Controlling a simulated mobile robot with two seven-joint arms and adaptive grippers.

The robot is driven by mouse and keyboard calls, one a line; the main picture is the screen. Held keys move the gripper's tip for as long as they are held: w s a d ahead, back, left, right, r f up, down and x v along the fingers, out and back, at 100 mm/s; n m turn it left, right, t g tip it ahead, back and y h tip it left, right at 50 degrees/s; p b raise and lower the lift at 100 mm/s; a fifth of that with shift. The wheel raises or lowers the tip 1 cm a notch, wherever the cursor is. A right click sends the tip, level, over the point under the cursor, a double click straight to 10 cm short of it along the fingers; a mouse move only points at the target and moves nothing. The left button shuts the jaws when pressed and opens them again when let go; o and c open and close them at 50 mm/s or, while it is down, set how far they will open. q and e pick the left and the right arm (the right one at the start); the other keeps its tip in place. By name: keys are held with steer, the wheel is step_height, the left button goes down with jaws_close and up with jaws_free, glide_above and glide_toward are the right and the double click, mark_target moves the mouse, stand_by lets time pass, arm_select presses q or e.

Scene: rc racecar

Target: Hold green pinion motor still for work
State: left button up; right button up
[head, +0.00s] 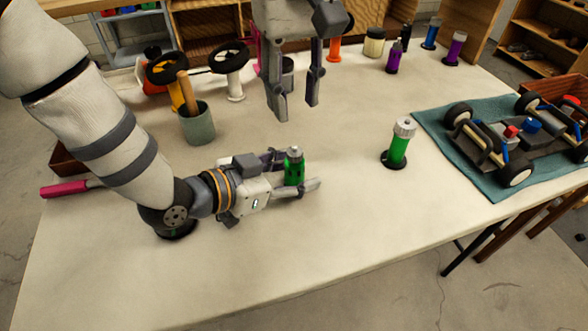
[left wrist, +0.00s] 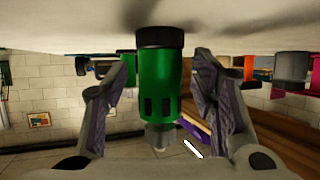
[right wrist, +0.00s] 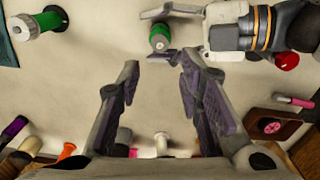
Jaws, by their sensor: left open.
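The green pinion motor (head: 293,170) stands upright on the table, a green can with slots and a grey top. My left gripper (head: 298,172) lies low and level, open, with one finger on each side of the motor. In the left wrist view the motor (left wrist: 160,88) appears upside down between the fingers, with a gap on both sides. My right gripper (head: 297,108) points down, open and empty, above the table behind the motor. The right wrist view shows the motor (right wrist: 159,40) beyond its fingertips.
A similar green cylinder with a silver cap (head: 397,150) stands on a black base to the right. A car chassis (head: 515,140) sits on a teal mat (head: 438,122). A grey-green cup (head: 198,127) and wheels on stands are back left. The table front is clear.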

mark_target(295, 146)
arm_select(q)
steer(key=shift+c, duration=0.2)
jaws_close()
arm_select(e)
steer(key=shift+o, duration=1)
step_height(295, 146, down, 10)
steer(key=m, duration=0.3)
steer(key=shift+r+m, duration=0.2)
steer(key=shift+m, duration=0.2)
